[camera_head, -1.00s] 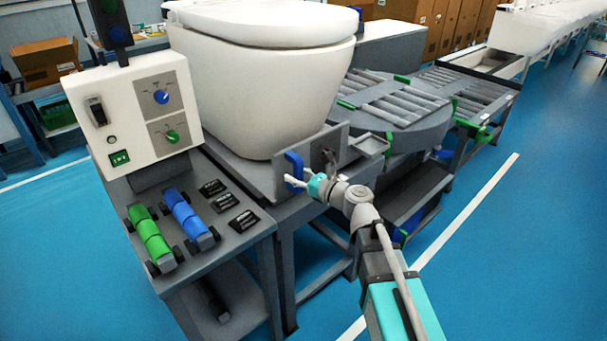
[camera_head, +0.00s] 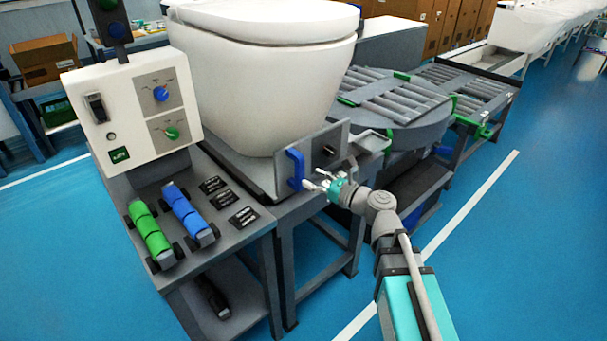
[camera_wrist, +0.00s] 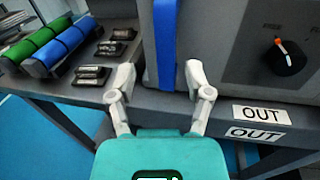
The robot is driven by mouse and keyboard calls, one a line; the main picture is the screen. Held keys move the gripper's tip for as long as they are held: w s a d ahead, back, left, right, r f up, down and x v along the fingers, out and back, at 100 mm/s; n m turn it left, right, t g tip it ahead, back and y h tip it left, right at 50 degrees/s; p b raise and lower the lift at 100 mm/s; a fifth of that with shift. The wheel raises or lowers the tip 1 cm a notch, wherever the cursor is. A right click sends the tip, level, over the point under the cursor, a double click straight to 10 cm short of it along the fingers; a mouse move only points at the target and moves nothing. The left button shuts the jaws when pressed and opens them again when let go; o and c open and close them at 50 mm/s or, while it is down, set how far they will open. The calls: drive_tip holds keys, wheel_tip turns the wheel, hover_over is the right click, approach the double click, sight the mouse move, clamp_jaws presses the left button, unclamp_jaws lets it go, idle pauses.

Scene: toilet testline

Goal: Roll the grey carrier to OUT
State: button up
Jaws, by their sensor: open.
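The grey carrier (camera_head: 262,172) bears a white toilet bowl (camera_head: 265,80). Its upright end plate (camera_head: 336,137) has a vertical blue handle (camera_head: 295,168) and a black knob (camera_head: 328,150). The wrist view also shows the blue handle (camera_wrist: 164,45). There the knob (camera_wrist: 288,57) has its orange pointer toward FREE. Two OUT labels, an upper one (camera_wrist: 262,115) and a lower one (camera_wrist: 255,133), sit nearly in line below the plate. My gripper (camera_head: 311,185) is open and empty, close in front of the handle. In the wrist view my gripper (camera_wrist: 160,74) has its fingers on either side of the handle's lower end.
Left of the carrier stands a control box (camera_head: 133,110) with blue and green knobs. Below it lie a green roller piece (camera_head: 149,235), a blue roller piece (camera_head: 188,216) and small black labelled blocks. A round roller table (camera_head: 395,108) stands behind at right. Blue floor is clear at right.

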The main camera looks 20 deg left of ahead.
drive_tip(key=v, duration=0.6)
drive_tip(key=shift+s, duration=0.15)
drive_tip(key=shift+d, duration=0.1)
idle(0.3)
drive_tip(key=s+d+f+n+g+h, duration=0.35)
drive_tip(key=d+f+n+h, duration=0.6)
drive_tip(key=f+n, duration=0.45)
drive_tip(key=s+d+f+n+g+h, duration=0.1)
drive_tip(key=d+n+h, duration=0.15)
drive_tip(key=d, duration=0.35)
drive_tip(key=s+d+f+n+g+h+p, duration=0.1)
drive_tip(key=d+n+h, duration=0.15)
drive_tip(key=d, duration=0.25)
drive_tip(key=s+d+f+n+g+h, duration=0.1)
drive_tip(key=d+f+n+h, duration=0.15)
drive_tip(key=d, duration=0.35)
wheel_tip(320, 180, up, 19)
drive_tip(key=p, duration=1.8)
drive_tip(key=shift+r+n, duration=0.25)
drive_tip(key=shift+n, duration=0.2)
